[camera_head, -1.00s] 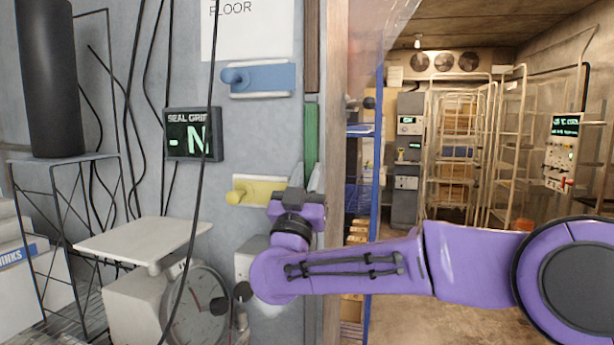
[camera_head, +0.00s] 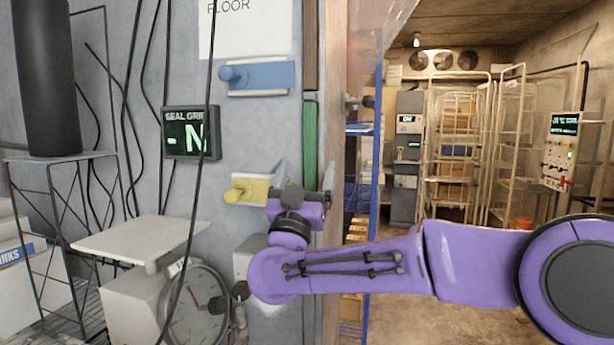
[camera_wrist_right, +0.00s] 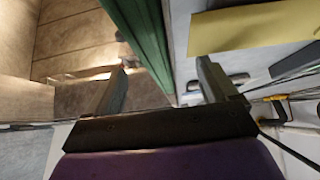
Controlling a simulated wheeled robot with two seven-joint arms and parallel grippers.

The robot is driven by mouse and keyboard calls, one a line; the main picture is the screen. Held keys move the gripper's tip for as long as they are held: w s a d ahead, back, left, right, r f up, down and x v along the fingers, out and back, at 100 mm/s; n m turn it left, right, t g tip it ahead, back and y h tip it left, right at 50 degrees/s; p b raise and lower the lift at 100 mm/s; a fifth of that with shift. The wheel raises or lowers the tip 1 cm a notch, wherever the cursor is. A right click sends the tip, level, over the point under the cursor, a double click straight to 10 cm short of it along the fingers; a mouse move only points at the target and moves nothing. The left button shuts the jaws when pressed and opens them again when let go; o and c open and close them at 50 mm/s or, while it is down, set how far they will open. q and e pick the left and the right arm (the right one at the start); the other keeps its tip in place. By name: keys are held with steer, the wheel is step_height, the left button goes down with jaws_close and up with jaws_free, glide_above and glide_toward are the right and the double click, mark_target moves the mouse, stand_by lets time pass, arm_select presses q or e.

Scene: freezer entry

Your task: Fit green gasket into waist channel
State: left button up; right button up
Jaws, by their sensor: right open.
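The green gasket (camera_head: 311,148) is an upright strip along the edge of the grey wall, beside the doorway. Its lower end is hidden behind my right gripper (camera_head: 304,182), which is open at that end, one finger on each side of the strip. In the right wrist view the gasket (camera_wrist_right: 142,38) runs down between the spread fingers of the gripper (camera_wrist_right: 162,75), apparently touching neither. The waist channel cannot be told apart from the gasket, so I cannot tell how deep the strip sits. My left gripper is not in view.
A yellow handled plate (camera_head: 250,190) is close left of the gripper, and a blue one (camera_head: 260,77) is higher up. A display (camera_head: 191,134) reads "SEAL GRIP - N". A dial scale (camera_head: 196,305) stands below. The doorway at right opens on racks (camera_head: 455,150).

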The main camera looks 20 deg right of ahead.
steer(key=s+a+b, duration=0.2)
steer(key=s+a, duration=0.1)
steer(key=s, duration=0.2)
steer(key=shift+s+a, duration=0.25)
steer(key=shift+a, duration=0.15)
stand_by(0.8)
steer(key=shift+w+d, duration=0.1)
stand_by(0.4)
